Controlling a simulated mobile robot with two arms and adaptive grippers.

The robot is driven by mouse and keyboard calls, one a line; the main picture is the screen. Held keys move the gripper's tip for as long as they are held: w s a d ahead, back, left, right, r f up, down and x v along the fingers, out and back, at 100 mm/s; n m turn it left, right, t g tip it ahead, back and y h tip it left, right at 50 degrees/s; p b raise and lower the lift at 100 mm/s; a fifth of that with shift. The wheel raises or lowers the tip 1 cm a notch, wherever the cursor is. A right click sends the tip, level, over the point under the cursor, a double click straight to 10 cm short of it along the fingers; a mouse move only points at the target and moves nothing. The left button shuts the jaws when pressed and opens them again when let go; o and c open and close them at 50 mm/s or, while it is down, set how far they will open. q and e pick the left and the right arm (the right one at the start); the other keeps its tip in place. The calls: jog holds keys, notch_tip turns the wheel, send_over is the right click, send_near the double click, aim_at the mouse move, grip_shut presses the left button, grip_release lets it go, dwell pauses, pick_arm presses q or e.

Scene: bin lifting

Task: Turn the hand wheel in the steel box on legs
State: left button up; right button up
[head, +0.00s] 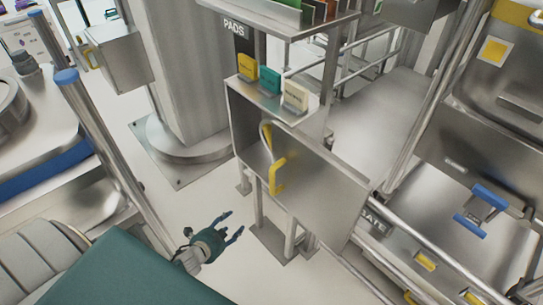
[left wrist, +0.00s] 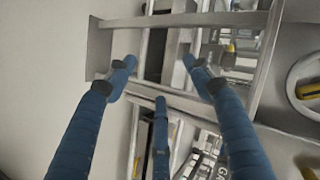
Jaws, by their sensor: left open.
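The steel box on legs (head: 325,192) stands in the middle of the head view, with a dark opening on its left side. A pale curved rim, seemingly the hand wheel (head: 264,152), shows partly in that opening beside yellow parts; the rest is hidden. In the left wrist view, a pale round rim with a yellow piece, apparently the wheel (left wrist: 291,82), is cut off at the right edge. My left gripper (head: 235,222) is open and empty, below and left of the box, apart from it. Its blue fingers (left wrist: 158,70) are spread in the wrist view. My right gripper is not in view.
Yellow, green and cream packs (head: 270,80) stand on the box top. A thick column (head: 190,70) rises behind at left. Steel rails (head: 110,150) and a bench with a blue handle (head: 483,197) flank the space. Pale floor (head: 185,205) around my left gripper is clear.

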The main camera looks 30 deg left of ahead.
pick_arm(q)
jog(key=w+a+r+m+t+b, duration=0.2)
jog(key=w+r+m+b, duration=0.15)
jog(key=w, duration=0.25)
jog(key=m+t+h+b, duration=0.4)
jog(key=m+h+b, duration=0.3)
jog(key=m+b, duration=0.95)
send_near(267, 141)
jog(key=w+m+p, duration=0.1)
jog(key=m+p, duration=0.1)
jog(key=p, duration=0.1)
jog(key=x, duration=0.9)
jog(key=shift+s+d, duration=0.1)
jog(key=shift+d, duration=0.05)
jog(key=shift+x, duration=0.75)
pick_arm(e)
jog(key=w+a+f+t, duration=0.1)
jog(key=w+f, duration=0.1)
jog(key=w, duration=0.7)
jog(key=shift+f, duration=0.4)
pick_arm(q)
jog(key=shift+f, duration=0.1)
jog(key=shift+c, duration=0.6)
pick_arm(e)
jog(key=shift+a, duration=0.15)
pick_arm(q)
grip_shut()
